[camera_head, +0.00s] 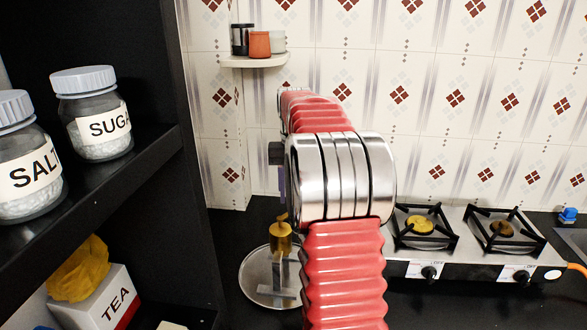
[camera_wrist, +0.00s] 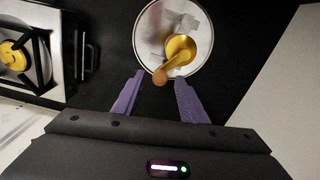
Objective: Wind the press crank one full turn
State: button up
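The press stands on a round silver plate (camera_head: 262,292) to the left of my red arm in the head view. Its brass-yellow top (camera_head: 281,238) and small knob show, while my arm hides part of it. In the wrist view, the plate (camera_wrist: 150,32) lies below, with the yellow crank (camera_wrist: 181,48) over it. The crank's brownish end knob (camera_wrist: 159,77) points toward my gripper (camera_wrist: 158,79). My gripper's two purple fingers are spread apart, and the knob appears between their tips. I cannot tell the height gap; no contact shows.
A two-burner stove (camera_head: 462,238) stands right of my arm. A black shelf (camera_head: 110,170) with a sugar jar (camera_head: 93,112) and a salt jar (camera_head: 27,160) is at the left. A small wall shelf (camera_head: 253,61) holds cups. Dark counter surrounds the plate.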

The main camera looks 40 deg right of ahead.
notch_tip(320, 180, up, 13)
dwell(0.5)
jog(key=shift+f, duration=0.1)
dwell(0.3)
